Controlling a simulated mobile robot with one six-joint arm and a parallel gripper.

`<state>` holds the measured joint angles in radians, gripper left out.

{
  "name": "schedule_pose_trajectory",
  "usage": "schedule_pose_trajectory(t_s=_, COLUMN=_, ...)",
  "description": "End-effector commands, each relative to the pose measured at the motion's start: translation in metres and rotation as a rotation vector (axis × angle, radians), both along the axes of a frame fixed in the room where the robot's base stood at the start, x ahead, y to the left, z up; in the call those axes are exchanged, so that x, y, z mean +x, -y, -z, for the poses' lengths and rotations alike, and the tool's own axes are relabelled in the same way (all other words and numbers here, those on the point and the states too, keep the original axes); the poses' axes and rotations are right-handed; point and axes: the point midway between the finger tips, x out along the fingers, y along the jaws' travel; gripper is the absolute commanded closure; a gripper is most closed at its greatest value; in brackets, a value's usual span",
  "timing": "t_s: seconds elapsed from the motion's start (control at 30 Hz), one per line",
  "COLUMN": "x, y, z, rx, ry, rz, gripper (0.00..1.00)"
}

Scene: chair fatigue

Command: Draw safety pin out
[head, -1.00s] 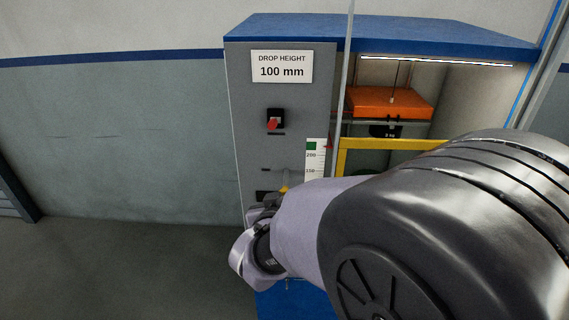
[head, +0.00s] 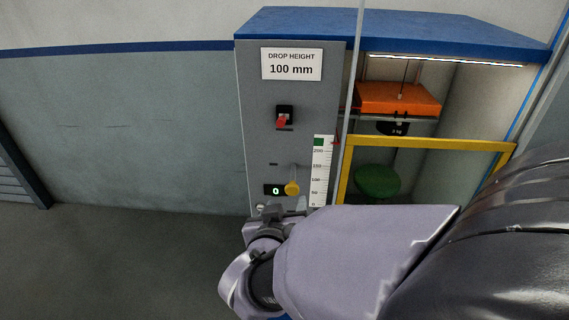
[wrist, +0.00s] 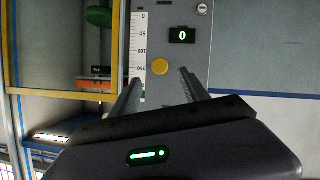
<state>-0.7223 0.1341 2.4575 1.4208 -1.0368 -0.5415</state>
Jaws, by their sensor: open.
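A round yellow knob (head: 292,188) sits on the grey front panel beside a small display reading 0; I cannot tell for sure that it is the safety pin's head. In the wrist view the yellow knob (wrist: 159,67) shows face-on, in line with the gap between my fingers. My gripper (wrist: 159,79) is open and empty, with one finger to each side of the knob's line; I cannot tell how far off the knob is. In the head view my gripper (head: 270,214) is below the knob, its fingers partly hidden. A red lever (head: 282,120) is higher on the panel.
A drop height sign (head: 291,64) and a white scale (head: 321,172) are on the panel. To its right, a yellow guard frame (head: 430,143) crosses the bay, which holds an orange block (head: 398,97) above a green round seat (head: 377,181). Floor at left is clear.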

Motion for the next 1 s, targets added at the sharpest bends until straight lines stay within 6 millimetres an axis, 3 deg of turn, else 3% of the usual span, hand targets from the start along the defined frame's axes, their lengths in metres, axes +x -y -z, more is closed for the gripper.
schedule_pose_trajectory(t_s=0.03, x=-0.016, y=-0.004, z=-0.013, rx=0.000, ry=0.000, rz=-0.007, gripper=0.47)
schedule_pose_trajectory(t_s=0.2, x=-0.061, y=-0.010, z=-0.026, rx=0.003, ry=0.003, rz=-0.006, gripper=0.47)
schedule_pose_trajectory(t_s=0.4, x=-0.087, y=-0.013, z=-0.033, rx=0.002, ry=0.003, rz=-0.001, gripper=0.47)
schedule_pose_trajectory(t_s=0.77, x=-0.086, y=-0.013, z=-0.038, rx=0.036, ry=0.000, rz=-0.005, gripper=0.47)
schedule_pose_trajectory(t_s=0.9, x=-0.064, y=-0.022, z=-0.058, rx=0.366, ry=-0.024, rz=-0.093, gripper=0.47)
schedule_pose_trajectory(t_s=1.0, x=-0.069, y=-0.019, z=-0.078, rx=0.607, ry=-0.121, rz=-0.194, gripper=0.47)
